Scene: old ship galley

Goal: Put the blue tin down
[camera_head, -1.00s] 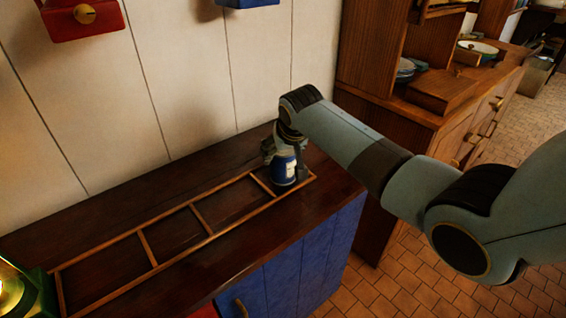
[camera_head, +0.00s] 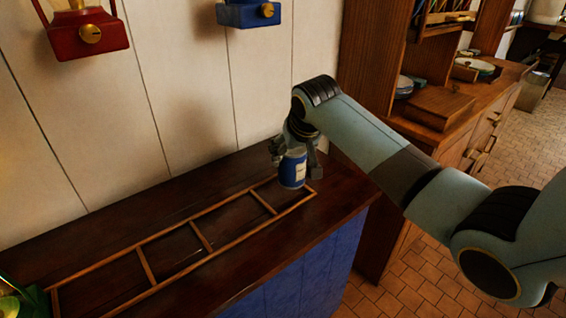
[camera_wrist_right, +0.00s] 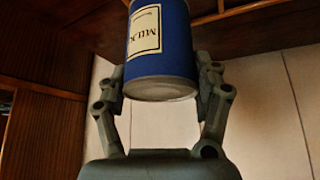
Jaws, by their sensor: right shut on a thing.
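The blue tin (camera_head: 293,172) has a cream label, which reads "MILK" in the right wrist view (camera_wrist_right: 160,45). My right gripper (camera_head: 293,158) is shut on it, with one finger on each side. In the head view the tin hangs upright over the right end of a wooden rack frame (camera_head: 201,240), near its last compartment. I cannot tell for sure whether its base touches the counter, but it looks raised. My left gripper is not in view.
The rack's other compartments are empty on the dark wooden counter (camera_head: 190,215). A red lantern (camera_head: 88,38) and a blue one (camera_head: 248,14) hang on the pale wall behind. A wooden cabinet (camera_head: 440,105) stands at right, beyond the counter's end.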

